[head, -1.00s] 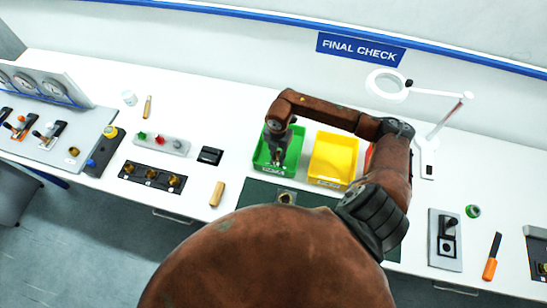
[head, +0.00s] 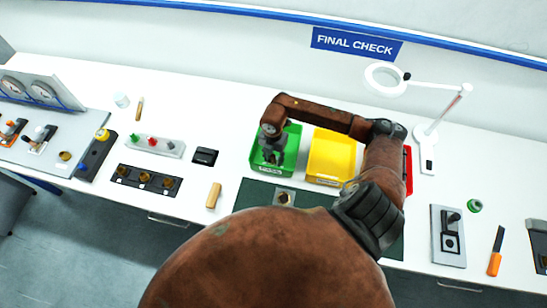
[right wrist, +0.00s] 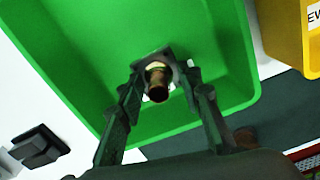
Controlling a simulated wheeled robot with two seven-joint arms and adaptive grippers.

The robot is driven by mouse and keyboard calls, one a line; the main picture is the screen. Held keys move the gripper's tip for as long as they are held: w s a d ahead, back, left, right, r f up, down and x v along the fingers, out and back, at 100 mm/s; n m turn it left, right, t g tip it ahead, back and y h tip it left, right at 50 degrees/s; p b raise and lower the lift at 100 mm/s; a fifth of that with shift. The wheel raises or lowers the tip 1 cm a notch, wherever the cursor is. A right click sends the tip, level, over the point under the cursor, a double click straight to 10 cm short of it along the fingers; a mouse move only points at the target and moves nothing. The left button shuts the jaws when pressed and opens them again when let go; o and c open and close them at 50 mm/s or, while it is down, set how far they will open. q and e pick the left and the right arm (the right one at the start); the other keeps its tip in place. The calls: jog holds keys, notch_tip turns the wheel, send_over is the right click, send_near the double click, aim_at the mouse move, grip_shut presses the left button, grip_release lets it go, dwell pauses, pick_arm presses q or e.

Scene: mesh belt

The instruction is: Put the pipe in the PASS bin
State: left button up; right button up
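The pipe (right wrist: 157,85) shows in the right wrist view as a short brass and brown tube, seen nearly end-on between the fingertips. My right gripper (right wrist: 163,72) appears shut on it, with grey pads close around it. The gripper (head: 274,156) is over the green bin (head: 291,155), pointing down into it; the pipe is hidden in the head view. The green bin (right wrist: 85,45) fills much of the wrist view. Its front label is too small to read. How far the pipe is above the bin floor I cannot tell. My left gripper is not in view.
A yellow bin (head: 332,157) stands right of the green one, and a red bin (head: 408,170) is partly hidden behind my arm. A magnifier lamp (head: 430,130) stands at the right.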

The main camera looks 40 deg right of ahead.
aim_at(273, 156)
jog(key=shift+r, duration=0.15)
notch_tip(273, 156, up, 12)
jog(key=b, duration=0.2)
dwell(0.4)
dwell(0.4)
